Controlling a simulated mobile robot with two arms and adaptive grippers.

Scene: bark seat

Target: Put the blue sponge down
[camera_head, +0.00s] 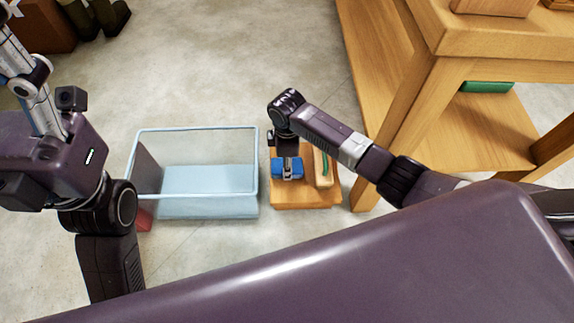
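The blue sponge (278,173) is over the small wooden seat (305,199) near the middle of the view. My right gripper (288,172) points down onto the sponge, with its fingers closed about the sponge's middle. I cannot tell whether the sponge touches the seat top or hangs just above it. My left arm is at the left edge, and its gripper fingers do not show.
A clear pale-blue bin (208,205) stands just left of the seat. A wooden block with a green strip (322,170) is beside the sponge on the right. A wooden table (490,42) with a lower shelf holding a green item (487,87) fills the upper right. Concrete floor is open behind the bin.

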